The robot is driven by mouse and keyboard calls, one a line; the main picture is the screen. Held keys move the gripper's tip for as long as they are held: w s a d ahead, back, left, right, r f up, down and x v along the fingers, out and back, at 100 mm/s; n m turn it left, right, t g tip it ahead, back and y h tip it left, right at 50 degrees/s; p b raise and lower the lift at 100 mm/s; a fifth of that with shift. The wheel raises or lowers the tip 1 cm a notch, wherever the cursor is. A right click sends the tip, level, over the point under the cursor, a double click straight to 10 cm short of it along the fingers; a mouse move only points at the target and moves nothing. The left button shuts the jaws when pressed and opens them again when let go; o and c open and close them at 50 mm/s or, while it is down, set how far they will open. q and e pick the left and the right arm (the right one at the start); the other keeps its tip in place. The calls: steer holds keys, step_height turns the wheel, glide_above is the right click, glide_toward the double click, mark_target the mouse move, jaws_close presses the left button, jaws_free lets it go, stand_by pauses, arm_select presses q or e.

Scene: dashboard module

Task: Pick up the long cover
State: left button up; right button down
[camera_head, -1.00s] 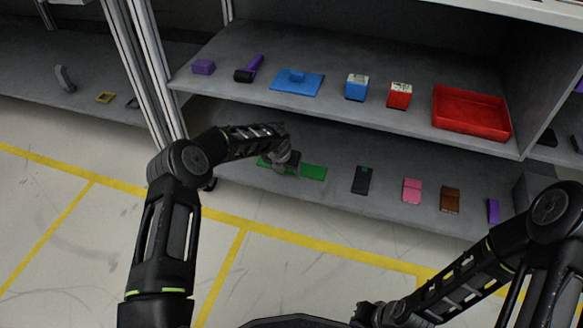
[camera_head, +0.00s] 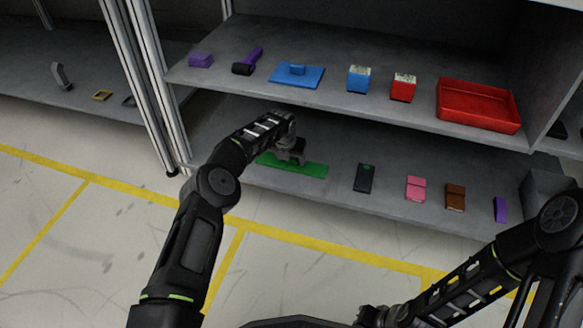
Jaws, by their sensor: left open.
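The long cover looks to be the long flat green piece (camera_head: 308,169) lying on the lower shelf (camera_head: 395,203). My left gripper (camera_head: 289,158) is over its left half, pointing down, with the fingers open. Whether the fingers touch the green piece I cannot tell; the gripper hides part of it. My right gripper (camera_head: 372,314) is low at the bottom edge, away from the shelf, and its fingers are too unclear to read.
The upper shelf (camera_head: 330,106) overhangs the back of the lower one. It carries a blue plate (camera_head: 297,74), a red tray (camera_head: 478,105) and small blocks. Right of the green piece are a black piece (camera_head: 364,177), a pink piece (camera_head: 415,188) and a brown piece (camera_head: 455,197).

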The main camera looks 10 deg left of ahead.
arm_select(q)
steer(key=shift+r, duration=0.1)
steer(key=shift+c, duration=0.4)
jaws_close()
stand_by(0.5)
